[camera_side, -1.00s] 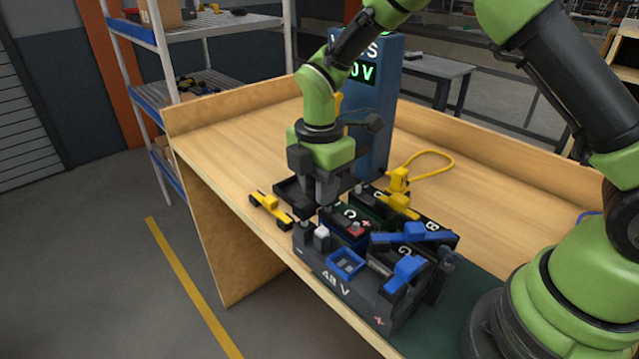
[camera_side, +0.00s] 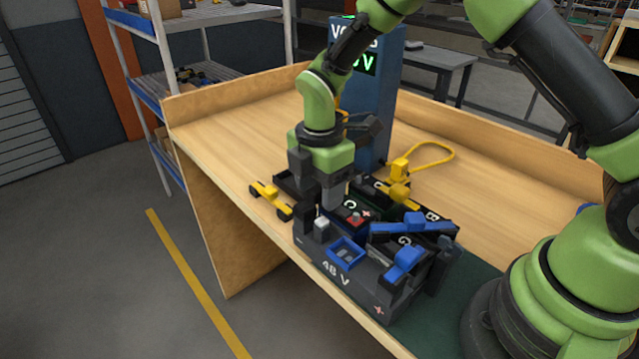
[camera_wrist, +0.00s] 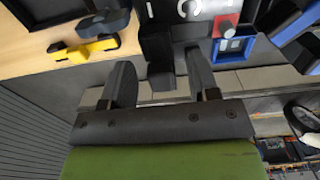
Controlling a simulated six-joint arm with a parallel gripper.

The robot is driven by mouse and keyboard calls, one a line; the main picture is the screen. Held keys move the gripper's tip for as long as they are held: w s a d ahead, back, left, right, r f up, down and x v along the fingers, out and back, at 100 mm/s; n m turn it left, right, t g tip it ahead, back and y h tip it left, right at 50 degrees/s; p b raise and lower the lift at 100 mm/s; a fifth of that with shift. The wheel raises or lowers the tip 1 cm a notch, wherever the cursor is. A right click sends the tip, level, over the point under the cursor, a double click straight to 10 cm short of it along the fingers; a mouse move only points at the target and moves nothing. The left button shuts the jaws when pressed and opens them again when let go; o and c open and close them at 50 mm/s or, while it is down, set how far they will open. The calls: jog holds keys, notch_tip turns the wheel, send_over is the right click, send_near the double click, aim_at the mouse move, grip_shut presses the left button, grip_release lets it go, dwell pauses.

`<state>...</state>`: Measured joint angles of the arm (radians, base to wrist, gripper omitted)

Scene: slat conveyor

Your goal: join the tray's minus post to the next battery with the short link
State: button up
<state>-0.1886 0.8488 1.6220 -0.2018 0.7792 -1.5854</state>
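The dark tray marked 48 V (camera_side: 335,274) stands on the bench with lettered batteries in it. A pale grey post (camera_side: 321,226) rises at its left end, near the minus side; I cannot tell for sure that it is the minus post. Battery C (camera_side: 351,214) has a red terminal, which also shows in the wrist view (camera_wrist: 226,25). A yellow link (camera_side: 270,197) lies on the bench left of the tray; it also shows in the wrist view (camera_wrist: 86,50). My gripper (camera_wrist: 160,72) is open, with no link between its fingers, over the tray's left end.
Blue links (camera_side: 408,228) lie over the batteries, and a blue square frame (camera_side: 346,253) sits at the tray's front. A yellow plug (camera_side: 400,168) with a looped cable and a blue voltmeter tower (camera_side: 376,100) are behind. The bench (camera_side: 225,125) is clear at back left.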

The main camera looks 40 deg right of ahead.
jog(key=shift+r, duration=0.1)
notch_tip(320, 180, up, 10)
jog(key=shift+f, duration=0.25)
jog(key=shift+r, duration=0.1)
jog(key=s+d+r+m+t+y, duration=0.1)
jog(key=s+d+r+m+t, duration=0.2)
jog(key=s+r+m, duration=0.7)
jog(key=s+d+r+m+t+y, duration=0.1)
jog(key=s+m+t, duration=0.3)
jog(key=s+m, duration=0.6)
jog(key=shift+s+r+m, duration=0.25)
jog(key=shift+r+m, duration=0.2)
jog(key=shift+m, duration=0.65)
